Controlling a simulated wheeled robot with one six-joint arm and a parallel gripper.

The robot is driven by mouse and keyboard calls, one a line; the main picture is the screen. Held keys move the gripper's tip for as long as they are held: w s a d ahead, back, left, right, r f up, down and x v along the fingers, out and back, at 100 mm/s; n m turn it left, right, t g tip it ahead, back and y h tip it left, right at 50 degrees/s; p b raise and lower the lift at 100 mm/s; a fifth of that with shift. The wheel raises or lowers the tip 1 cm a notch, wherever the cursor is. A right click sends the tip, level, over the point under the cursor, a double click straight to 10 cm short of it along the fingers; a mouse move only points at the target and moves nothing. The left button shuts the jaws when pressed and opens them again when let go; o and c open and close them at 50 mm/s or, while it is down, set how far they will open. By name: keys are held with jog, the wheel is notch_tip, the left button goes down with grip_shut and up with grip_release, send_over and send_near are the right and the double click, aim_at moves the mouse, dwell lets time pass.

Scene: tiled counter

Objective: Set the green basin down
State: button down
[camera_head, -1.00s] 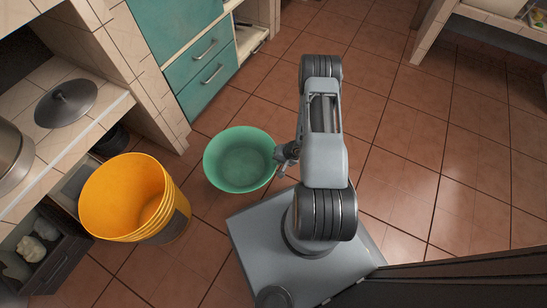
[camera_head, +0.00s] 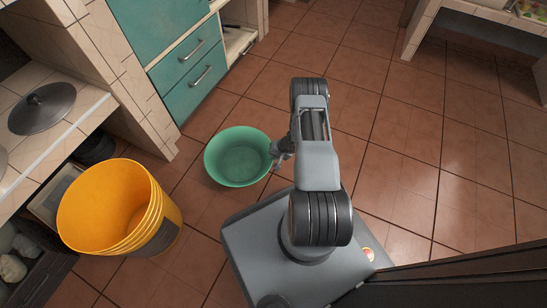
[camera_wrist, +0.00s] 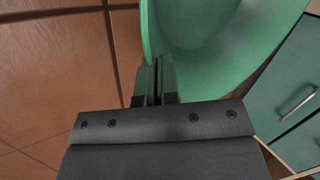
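The green basin (camera_head: 238,157) is at the left of my arm in the head view, upright with its open top facing up. My gripper (camera_head: 275,149) is at the basin's right rim. In the wrist view the two fingers (camera_wrist: 154,82) are close together with the basin's rim between them, and the basin (camera_wrist: 205,60) fills the upper middle. The basin's underside is hidden, so I cannot tell whether it touches the floor.
A yellow bucket (camera_head: 118,210) stands left of the basin. Teal drawers (camera_head: 190,69) and a tiled counter (camera_head: 92,125) with a dark lid (camera_head: 42,107) lie to the left. Tiled floor (camera_head: 400,140) is clear on the right. A tiled ledge (camera_head: 480,32) is at the upper right.

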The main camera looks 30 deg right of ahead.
jog(key=shift+f, duration=0.25)
jog(key=c, duration=1.4)
grip_release()
jog(key=shift+o, duration=0.2)
